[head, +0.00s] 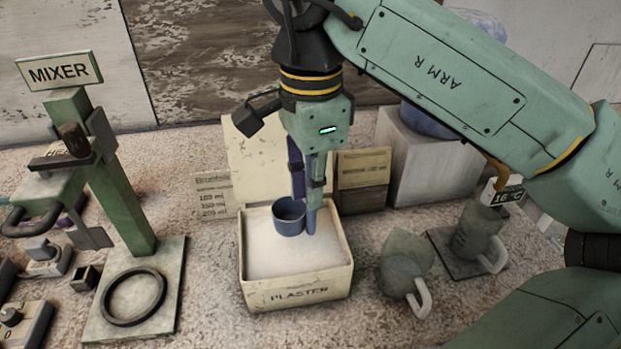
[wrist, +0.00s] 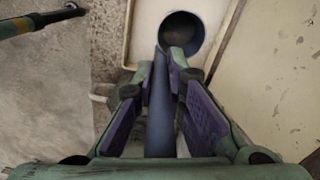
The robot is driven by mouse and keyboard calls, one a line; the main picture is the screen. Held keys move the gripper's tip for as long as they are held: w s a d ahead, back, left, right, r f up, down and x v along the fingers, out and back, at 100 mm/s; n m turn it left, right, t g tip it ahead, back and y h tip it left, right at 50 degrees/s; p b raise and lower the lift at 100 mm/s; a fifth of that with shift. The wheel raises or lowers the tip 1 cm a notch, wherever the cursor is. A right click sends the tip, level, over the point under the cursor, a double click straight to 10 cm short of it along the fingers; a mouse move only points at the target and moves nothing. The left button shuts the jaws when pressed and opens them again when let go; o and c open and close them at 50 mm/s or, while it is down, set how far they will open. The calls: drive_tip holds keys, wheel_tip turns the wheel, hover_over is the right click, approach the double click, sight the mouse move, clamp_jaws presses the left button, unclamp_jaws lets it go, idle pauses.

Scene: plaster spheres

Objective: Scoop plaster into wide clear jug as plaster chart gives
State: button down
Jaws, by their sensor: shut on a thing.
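My gripper (head: 307,184) is shut on the upright handle of a blue scoop (head: 289,218), over the plaster box (head: 297,293). The scoop's round cup is at or just above the white plaster (head: 300,257); I cannot tell if it touches. In the wrist view the handle (wrist: 161,110) runs between the fingers and the cup (wrist: 181,36) looks dark inside, with no plaster visible. A wide clear jug (head: 402,272) with a pale handle stands right of the box. A card with volume lines (head: 213,196) leans left of the box; its heading is unreadable.
The box's lid (head: 262,150) stands open behind it. A second jug (head: 474,236) sits on a dark pad by a 16 °C display (head: 507,196). The mixer stand (head: 122,190) is at left. A brown box (head: 362,181) and pale block (head: 430,155) stand behind.

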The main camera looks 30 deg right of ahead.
sight(311, 231)
drive_tip(key=shift+f+b, duration=3.5)
drive_tip(key=shift+f, duration=1.2)
drive_tip(key=shift+r, duration=0.15)
wheel_tip(311, 231, up, 10)
drive_tip(key=p, duration=0.7)
drive_tip(key=shift+p, duration=0.35)
drive_tip(key=shift+w, duration=0.1)
